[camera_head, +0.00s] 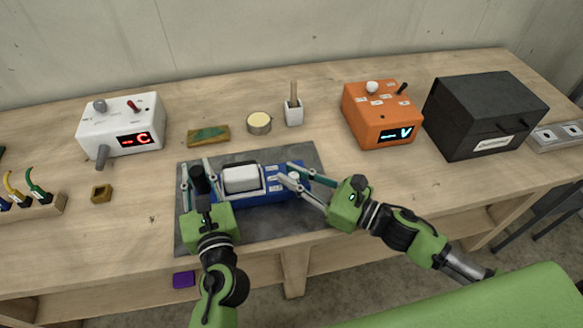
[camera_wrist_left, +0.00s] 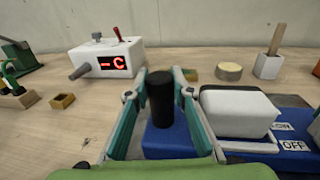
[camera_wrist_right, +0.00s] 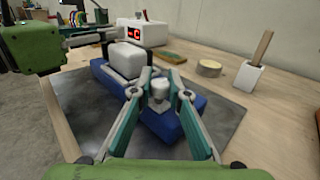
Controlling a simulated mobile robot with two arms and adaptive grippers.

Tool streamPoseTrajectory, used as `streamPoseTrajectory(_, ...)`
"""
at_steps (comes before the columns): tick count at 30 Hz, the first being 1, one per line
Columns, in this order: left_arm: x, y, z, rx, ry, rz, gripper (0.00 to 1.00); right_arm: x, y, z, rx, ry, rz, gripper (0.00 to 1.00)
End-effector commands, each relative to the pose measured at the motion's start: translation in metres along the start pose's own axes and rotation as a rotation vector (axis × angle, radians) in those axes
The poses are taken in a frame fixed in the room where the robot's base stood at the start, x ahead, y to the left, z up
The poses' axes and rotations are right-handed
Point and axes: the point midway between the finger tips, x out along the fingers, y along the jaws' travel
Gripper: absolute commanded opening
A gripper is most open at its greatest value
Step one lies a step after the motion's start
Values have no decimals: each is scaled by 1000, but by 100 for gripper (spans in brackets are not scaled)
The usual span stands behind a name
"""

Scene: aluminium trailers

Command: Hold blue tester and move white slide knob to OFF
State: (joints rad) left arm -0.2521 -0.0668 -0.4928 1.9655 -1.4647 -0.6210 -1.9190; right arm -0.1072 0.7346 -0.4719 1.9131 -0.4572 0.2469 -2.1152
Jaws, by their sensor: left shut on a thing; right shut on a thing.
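The blue tester (camera_head: 262,196) lies on a dark grey mat (camera_head: 250,226), with a white block (camera_head: 241,178) and a black upright knob (camera_wrist_left: 161,98) on top. My left gripper (camera_head: 198,173) has its fingers on both sides of the tester's left end, the black knob between them, and is shut on the tester. ON and OFF labels (camera_wrist_left: 287,135) show right of the white block. My right gripper (camera_wrist_right: 160,80) is shut around the white slide knob (camera_wrist_right: 159,92) at the tester's other end. Its fingers partly hide the knob; its exact slide position cannot be told.
Behind the mat stand a white box with a red display (camera_head: 120,125), a green-brown pad (camera_head: 208,136), a round tin (camera_head: 259,123), a white holder (camera_head: 293,115) and an orange box (camera_head: 382,115). A black case (camera_head: 483,115) stands right. Bare wood lies right of the mat.

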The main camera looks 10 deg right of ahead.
Motion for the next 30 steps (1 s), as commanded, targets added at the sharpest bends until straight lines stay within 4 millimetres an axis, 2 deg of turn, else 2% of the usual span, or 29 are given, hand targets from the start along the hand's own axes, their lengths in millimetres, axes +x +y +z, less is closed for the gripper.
streamPoseTrajectory(8, 1, 2, 0, 1, 0, 5, 0, 0, 1, 0, -1, 0, 3, 0)
streamPoseTrajectory(9, 1, 2, 0, 1, 0, 5, 0, 0, 1, 0, -1, 0, 3, 26)
streamPoseTrajectory(10, 1, 2, 0, 2, 0, 5, 0, 0, 1, 0, -1, 0, 3, 34)
streamPoseTrajectory(23, 0, 1, 0, 2, -1, 3, 0, -4, 1, 0, 0, 0, 1, 34)
streamPoseTrajectory(30, 0, 1, 0, 2, 0, 3, 0, -34, 1, -2, 2, 4, 0, 34)
